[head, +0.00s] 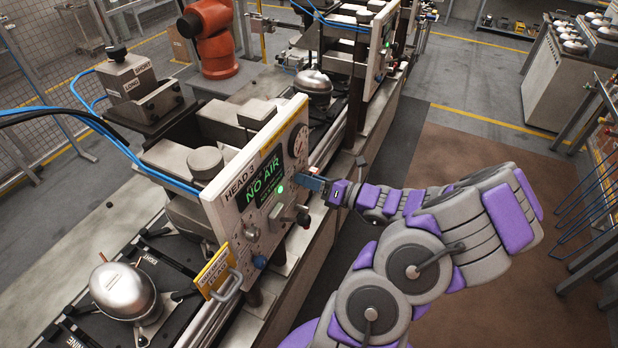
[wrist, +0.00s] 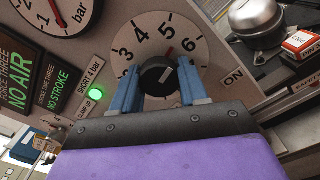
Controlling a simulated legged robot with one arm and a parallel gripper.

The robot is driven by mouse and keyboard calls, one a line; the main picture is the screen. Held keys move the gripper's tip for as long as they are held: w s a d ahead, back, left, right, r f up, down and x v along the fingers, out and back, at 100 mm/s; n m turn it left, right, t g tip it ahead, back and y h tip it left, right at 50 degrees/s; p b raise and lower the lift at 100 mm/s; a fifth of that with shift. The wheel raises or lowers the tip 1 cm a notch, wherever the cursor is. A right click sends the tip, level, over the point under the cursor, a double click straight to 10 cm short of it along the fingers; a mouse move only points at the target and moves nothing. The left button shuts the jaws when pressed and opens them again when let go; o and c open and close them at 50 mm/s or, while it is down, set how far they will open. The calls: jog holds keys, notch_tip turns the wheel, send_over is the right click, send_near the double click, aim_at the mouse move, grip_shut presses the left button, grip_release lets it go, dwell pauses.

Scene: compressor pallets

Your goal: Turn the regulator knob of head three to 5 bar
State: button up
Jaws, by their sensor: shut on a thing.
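The head three panel (head: 226,205) is white, with "HEAD 3" lettering and a green "NO AIR" screen. In the wrist view the black regulator knob (wrist: 155,82) sits on a round white dial (wrist: 152,30) numbered 3 to 6. A red tick lies near the 5. A short white mark shows on the knob's face, tilted up and to the right. My gripper (wrist: 158,69) has its blue fingers on both sides of the knob and is shut on it. In the head view my gripper (head: 312,183) is at the panel's right edge and hides the knob.
A pressure gauge (head: 299,142) is above the knob; it also shows in the wrist view (wrist: 55,12). A green lamp (wrist: 96,95) is lit beside "SHORT 4 bar". A lever (head: 298,216) sticks out below my gripper. Open floor (head: 455,150) is on the right.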

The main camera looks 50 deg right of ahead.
jog(key=n+p, duration=0.1)
jog(key=n, duration=0.2)
jog(key=shift+f+n, duration=0.15)
jog(key=shift+n, duration=0.15)
jog(key=o, duration=1.1)
jog(key=shift+d, duration=0.2)
jog(key=shift+c, duration=0.2)
jog(key=shift+a, duration=0.1)
jog(key=p+v, duration=0.1)
jog(key=v, duration=1.6)
jog(key=shift+s, duration=0.25)
